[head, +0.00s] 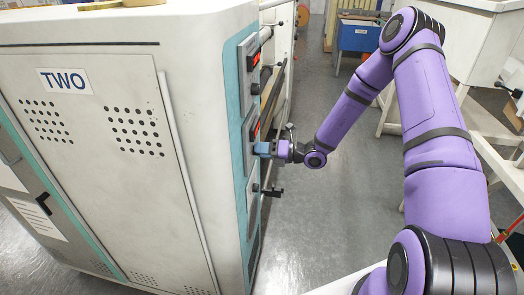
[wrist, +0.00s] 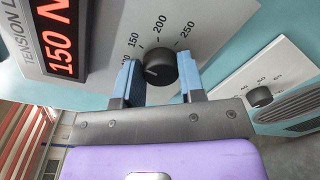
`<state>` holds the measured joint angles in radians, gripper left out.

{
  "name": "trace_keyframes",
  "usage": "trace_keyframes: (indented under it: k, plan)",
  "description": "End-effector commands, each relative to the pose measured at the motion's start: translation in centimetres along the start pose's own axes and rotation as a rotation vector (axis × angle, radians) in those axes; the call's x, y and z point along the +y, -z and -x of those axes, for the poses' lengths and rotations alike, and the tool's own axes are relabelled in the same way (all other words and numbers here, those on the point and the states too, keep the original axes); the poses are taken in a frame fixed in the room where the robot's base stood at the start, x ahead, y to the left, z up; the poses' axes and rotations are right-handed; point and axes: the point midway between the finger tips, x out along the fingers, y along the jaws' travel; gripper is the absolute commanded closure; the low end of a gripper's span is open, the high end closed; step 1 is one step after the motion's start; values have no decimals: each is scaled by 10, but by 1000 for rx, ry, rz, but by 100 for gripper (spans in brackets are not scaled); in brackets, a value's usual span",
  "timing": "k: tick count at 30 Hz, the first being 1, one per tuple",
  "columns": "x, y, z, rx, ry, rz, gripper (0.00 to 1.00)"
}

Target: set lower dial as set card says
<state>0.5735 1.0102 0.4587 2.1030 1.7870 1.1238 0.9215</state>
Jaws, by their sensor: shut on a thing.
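My gripper (wrist: 160,80) is shut on a black round dial knob (wrist: 160,66), one blue finger at each side. The knob's pale pointer mark shows at its left side. Printed numbers from 100 to 250 curve around it. In the head view my gripper (head: 264,149) is at the middle panel on the side of the cabinet marked TWO (head: 100,130). The knob is hidden there by the fingers. I cannot identify a readable set card.
Another black knob (wrist: 260,97) with its own scale is to the right in the wrist view. An upper panel (head: 248,73) with a red display is above my gripper in the head view. A blue box (head: 358,36) stands behind. Grey floor (head: 335,200) is clear beside the cabinet.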

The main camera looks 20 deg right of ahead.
Motion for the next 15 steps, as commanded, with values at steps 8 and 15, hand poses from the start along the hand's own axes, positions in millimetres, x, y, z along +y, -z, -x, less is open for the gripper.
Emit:
trace_keyframes:
  k: [8,15]
  plan:
    - [-1,1,1,9,1,-145,87]
    - [-2,1,1,13,0,-197,87]
